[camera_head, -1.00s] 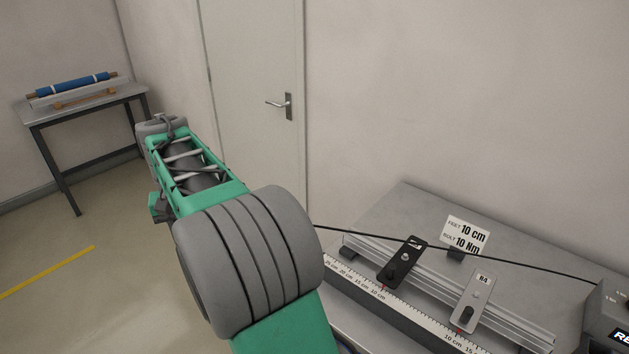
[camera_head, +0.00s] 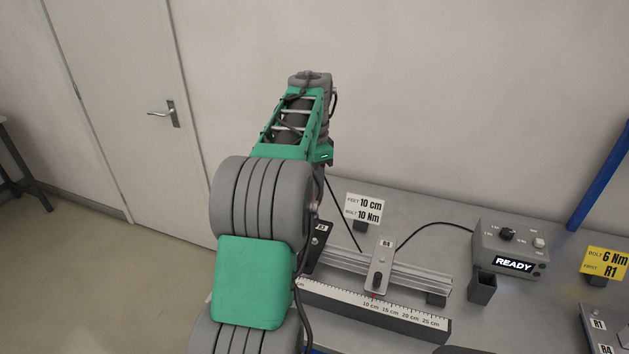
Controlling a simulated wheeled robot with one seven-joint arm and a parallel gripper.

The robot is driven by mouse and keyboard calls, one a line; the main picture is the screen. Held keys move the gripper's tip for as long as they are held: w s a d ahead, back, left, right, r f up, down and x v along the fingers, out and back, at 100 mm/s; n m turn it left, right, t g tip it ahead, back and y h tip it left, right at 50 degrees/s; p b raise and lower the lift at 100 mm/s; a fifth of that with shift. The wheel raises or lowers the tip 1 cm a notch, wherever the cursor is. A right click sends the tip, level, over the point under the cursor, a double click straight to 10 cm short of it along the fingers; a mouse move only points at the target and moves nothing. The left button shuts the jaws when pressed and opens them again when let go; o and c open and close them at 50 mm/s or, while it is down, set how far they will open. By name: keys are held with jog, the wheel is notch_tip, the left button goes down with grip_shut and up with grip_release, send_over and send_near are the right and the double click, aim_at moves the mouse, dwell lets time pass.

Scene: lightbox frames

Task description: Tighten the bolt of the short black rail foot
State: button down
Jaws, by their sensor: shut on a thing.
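The short black rail foot (camera_head: 320,238) sits across the aluminium rail (camera_head: 415,277) left of centre. My arm hides its left side, and its bolt is hard to make out. A longer grey foot labelled R4 (camera_head: 384,262) sits on the same rail to its right, with a dark knob-like bolt at its front end. A ruler (camera_head: 390,312) runs along the front of the rail, with a red mark near the grey foot. My gripper and anything in it are hidden behind my green and grey arm.
A white sign (camera_head: 364,209) reads feet 10 cm, bolt 10 Nm. A grey control box (camera_head: 511,247) shows READY, with a square dark holder (camera_head: 482,288) in front. A yellow sign (camera_head: 605,263) reads bolt 6 Nm, first R1. Labelled parts lie at lower right.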

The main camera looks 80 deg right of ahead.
aim_at(314, 207)
jog(key=shift+s+r, duration=0.1)
jog(key=shift+s, duration=0.05)
jog(key=shift+f, duration=0.2)
jog(key=shift+f+b, duration=1.4)
jog(key=shift+f, duration=1.45)
jog(key=shift+p, duration=0.4)
jog(key=shift+f, duration=0.55)
jog(key=shift+a+f+b, duration=0.25)
jog(key=shift+f+b, duration=0.1)
jog(key=shift+f, duration=0.1)
dwell(1.7)
